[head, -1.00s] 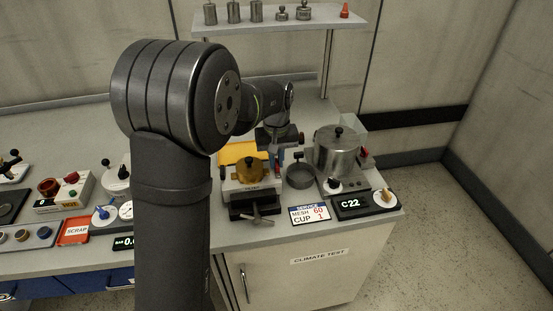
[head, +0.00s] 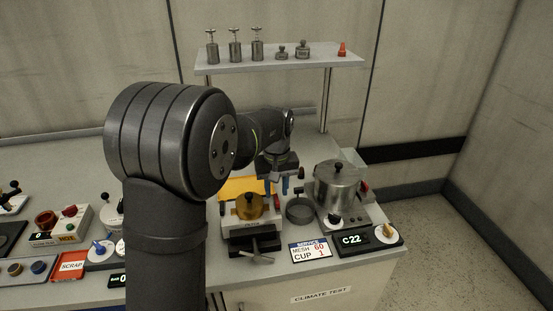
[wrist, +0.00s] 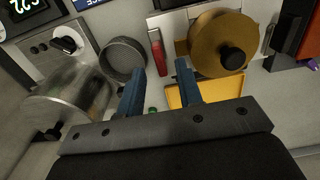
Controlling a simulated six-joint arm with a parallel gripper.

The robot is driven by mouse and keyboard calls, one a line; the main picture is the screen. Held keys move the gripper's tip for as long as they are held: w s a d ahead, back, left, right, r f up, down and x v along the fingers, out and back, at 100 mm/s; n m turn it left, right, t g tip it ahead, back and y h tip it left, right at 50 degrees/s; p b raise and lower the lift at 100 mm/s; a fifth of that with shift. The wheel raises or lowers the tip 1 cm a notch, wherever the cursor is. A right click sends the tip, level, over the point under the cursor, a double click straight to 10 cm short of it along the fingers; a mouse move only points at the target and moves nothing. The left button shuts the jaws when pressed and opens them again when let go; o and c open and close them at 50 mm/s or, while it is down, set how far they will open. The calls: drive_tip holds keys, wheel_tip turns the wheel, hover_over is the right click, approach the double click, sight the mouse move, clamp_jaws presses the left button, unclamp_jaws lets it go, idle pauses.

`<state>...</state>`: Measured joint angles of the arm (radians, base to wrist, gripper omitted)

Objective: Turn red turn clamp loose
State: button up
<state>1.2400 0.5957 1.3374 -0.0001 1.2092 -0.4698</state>
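The red turn clamp (wrist: 157,52) shows in the wrist view as a short red bar. It lies beside the brass round body with the black knob (wrist: 222,35), on that body's left. The clamp's bar lies just ahead of the fingertip gap in the wrist view. In the head view my gripper (head: 276,188) hangs above the right side of the brass unit. Contact cannot be told.
A dark mesh cup (wrist: 122,60) lies close left of the fingers in the wrist view. A metal pot (head: 337,187) stands right of it in the head view. A yellow tray (wrist: 205,93) lies behind the brass unit.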

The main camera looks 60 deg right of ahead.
sight(276, 198)
wheel_tip(276, 198, up, 15)
drive_tip(key=shift+f, duration=0.15)
idle(0.6)
wheel_tip(276, 198, down, 18)
drive_tip(key=shift+r, duration=0.25)
idle(0.4)
drive_tip(key=shift+r, duration=0.1)
